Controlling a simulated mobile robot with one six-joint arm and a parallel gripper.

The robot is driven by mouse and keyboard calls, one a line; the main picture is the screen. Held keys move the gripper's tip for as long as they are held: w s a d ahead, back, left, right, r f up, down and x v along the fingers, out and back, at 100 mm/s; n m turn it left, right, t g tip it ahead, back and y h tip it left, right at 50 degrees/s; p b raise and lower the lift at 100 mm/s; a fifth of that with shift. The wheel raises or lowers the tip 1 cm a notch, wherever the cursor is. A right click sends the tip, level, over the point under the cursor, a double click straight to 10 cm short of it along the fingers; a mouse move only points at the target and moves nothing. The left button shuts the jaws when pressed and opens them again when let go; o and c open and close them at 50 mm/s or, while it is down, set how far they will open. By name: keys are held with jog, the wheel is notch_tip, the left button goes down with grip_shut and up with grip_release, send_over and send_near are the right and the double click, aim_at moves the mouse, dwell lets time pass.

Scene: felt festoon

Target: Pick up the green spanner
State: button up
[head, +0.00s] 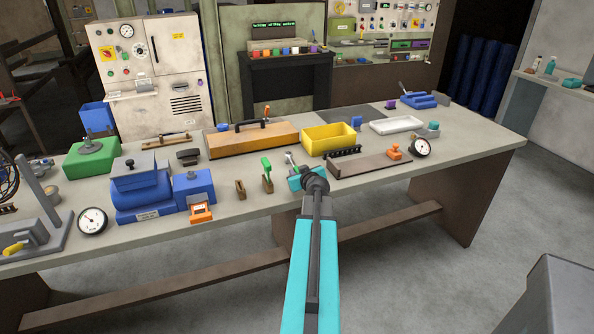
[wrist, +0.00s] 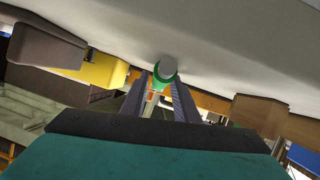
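The green spanner (head: 266,165) appears to be the green upright piece in a small wooden block on the bench, left of my gripper in the head view. My gripper (head: 291,161) is low over the front of the bench, its teal wrist partly hiding what lies around it. In the wrist view, which is upside down, the two dark fingers (wrist: 161,92) stand apart. A green piece with a round grey end (wrist: 164,71) shows between and just beyond their tips. I cannot tell whether this is the spanner, or see any contact.
A second wooden block (head: 240,188) and a blue vise-like machine (head: 142,196) stand to the left. A wooden box with a handle (head: 230,142) and a yellow bin (head: 326,143) are behind.

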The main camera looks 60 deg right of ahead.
jog(key=shift+c, duration=0.5)
grip_shut()
jog(key=shift+r, duration=0.15)
jog(key=shift+r+b, duration=0.5)
jog(key=shift+r, duration=4.4)
jog(key=shift+a, duration=0.15)
